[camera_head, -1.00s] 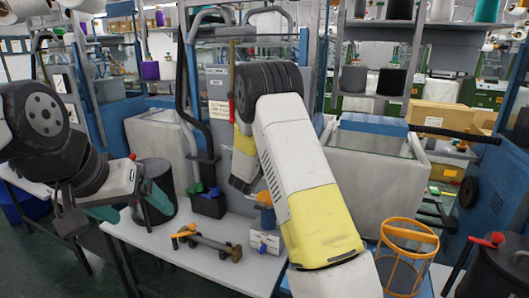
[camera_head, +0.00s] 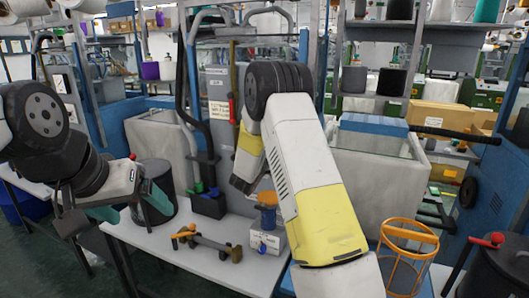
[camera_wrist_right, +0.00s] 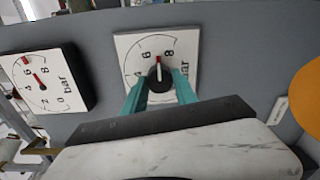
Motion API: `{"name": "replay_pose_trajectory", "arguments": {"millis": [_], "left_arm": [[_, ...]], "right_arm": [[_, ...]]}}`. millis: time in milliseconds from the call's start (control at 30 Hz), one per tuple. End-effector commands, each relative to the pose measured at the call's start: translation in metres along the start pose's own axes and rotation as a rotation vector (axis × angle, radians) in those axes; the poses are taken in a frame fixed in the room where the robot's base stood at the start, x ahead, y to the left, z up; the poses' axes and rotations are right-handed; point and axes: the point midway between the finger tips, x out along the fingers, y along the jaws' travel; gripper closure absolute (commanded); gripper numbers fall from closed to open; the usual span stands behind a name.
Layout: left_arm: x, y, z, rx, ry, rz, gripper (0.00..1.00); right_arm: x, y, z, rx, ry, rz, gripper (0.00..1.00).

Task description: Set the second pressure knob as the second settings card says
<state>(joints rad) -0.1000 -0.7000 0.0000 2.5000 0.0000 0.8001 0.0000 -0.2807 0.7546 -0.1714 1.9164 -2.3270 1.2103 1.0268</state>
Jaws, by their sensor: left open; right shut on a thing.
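In the right wrist view a dark round knob (camera_wrist_right: 159,79) with a red-and-white pointer sits on a white dial plate (camera_wrist_right: 128,47) marked in bar. The pointer stands roughly upright in the picture, between the 6 and the 8. My right gripper (camera_wrist_right: 160,86) has its teal fingers shut on this knob, one on each side. A second bar dial (camera_wrist_right: 62,80) with a red pointer is to the left, untouched. In the head view my right gripper is hidden. My left gripper (camera_head: 131,206) is open and empty, left of the table. I cannot pick out a readable settings card.
A white table (camera_head: 190,268) holds a yellow-and-black tool (camera_head: 205,243) and a small box with an orange-topped thing (camera_head: 267,207). An orange wire basket (camera_head: 405,255) stands at the right. A black bin (camera_head: 156,180) is behind my left gripper.

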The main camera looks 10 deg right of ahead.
Motion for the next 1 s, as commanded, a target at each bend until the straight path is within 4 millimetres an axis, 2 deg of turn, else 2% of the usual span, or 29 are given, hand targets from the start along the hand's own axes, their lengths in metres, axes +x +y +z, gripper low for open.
{"name": "replay_pose_trajectory", "arguments": {"millis": [67, 100, 200, 567, 1000], "left_arm": [[0.000, 0.000, 0.000, 0.000, 0.000, 0.000, 0.14], [0.000, 0.000, 0.000, 0.000, 0.000, 0.000, 0.14], [0.000, 0.000, 0.000, 0.000, 0.000, 0.000, 0.14], [0.000, 0.000, 0.000, 0.000, 0.000, 0.000, 0.14], [0.000, 0.000, 0.000, 0.000, 0.000, 0.000, 0.14]], "right_arm": [[0.000, -0.001, 0.000, -0.001, 0.000, -0.002, 1.00], [0.000, -0.001, 0.000, -0.001, 0.000, -0.002, 0.64], [0.000, -0.001, 0.000, -0.001, 0.000, -0.002, 0.45], [-0.003, 0.000, 0.000, -0.001, 0.001, -0.001, 0.44], [-0.068, 0.000, -0.001, -0.001, 0.003, -0.001, 0.44]]}}
